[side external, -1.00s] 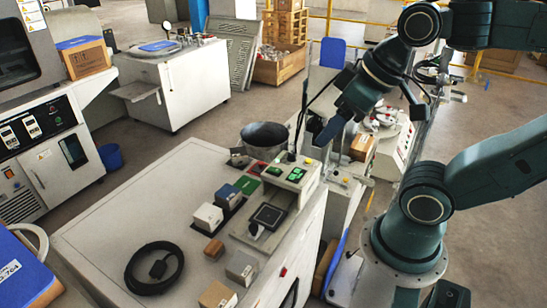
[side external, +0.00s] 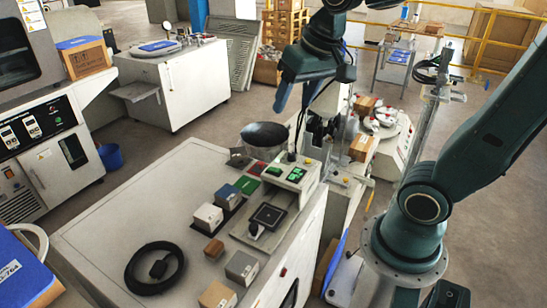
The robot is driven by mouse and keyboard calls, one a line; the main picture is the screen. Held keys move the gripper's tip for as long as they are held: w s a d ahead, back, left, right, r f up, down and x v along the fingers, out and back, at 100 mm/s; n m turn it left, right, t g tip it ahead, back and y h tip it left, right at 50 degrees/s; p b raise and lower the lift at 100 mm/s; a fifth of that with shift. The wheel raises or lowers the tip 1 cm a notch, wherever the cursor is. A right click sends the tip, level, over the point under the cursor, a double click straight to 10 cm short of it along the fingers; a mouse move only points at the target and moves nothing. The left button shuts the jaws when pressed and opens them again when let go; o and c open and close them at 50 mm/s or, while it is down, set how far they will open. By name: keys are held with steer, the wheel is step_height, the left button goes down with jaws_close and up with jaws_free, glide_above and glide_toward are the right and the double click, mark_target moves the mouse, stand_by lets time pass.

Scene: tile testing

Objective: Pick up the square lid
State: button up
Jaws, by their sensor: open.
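My gripper (side external: 281,102) hangs pointing down above the back of the white work surface, near the upper middle of the side external view. Its fingers show nearly edge-on as one blue-grey shape, and I see nothing held there. A dark square piece with a lighter rim (side external: 268,216) lies flat on a pale panel at the right side of the surface. It may be the square lid; I cannot tell for sure. My gripper is above and behind it in the picture, well apart from it.
On the white surface (side external: 120,215) stand a dark round pan (side external: 264,134), green-topped controls (side external: 291,174), a green square (side external: 246,185), several small boxes, including a white-topped one (side external: 207,216), and a black cable coil (side external: 133,262). The left part of the surface is bare.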

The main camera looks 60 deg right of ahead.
steer(key=w+d+f+m+g, duration=0.1)
steer(key=w+d+f+m, duration=0.1)
steer(key=w+d+m, duration=0.45)
steer(key=m+g, duration=0.3)
steer(key=m, duration=0.4)
glide_above(261, 166)
steer(key=d, duration=0.2)
steer(key=shift+y, duration=0.3)
steer(key=shift+w+f, duration=0.1)
steer(key=shift+f, duration=15.1)
steer(key=shift+w+a+f, duration=0.1)
steer(key=shift+f, duration=1.2)
steer(key=shift+w+a+f, duration=0.1)
steer(key=shift+f, duration=1.15)
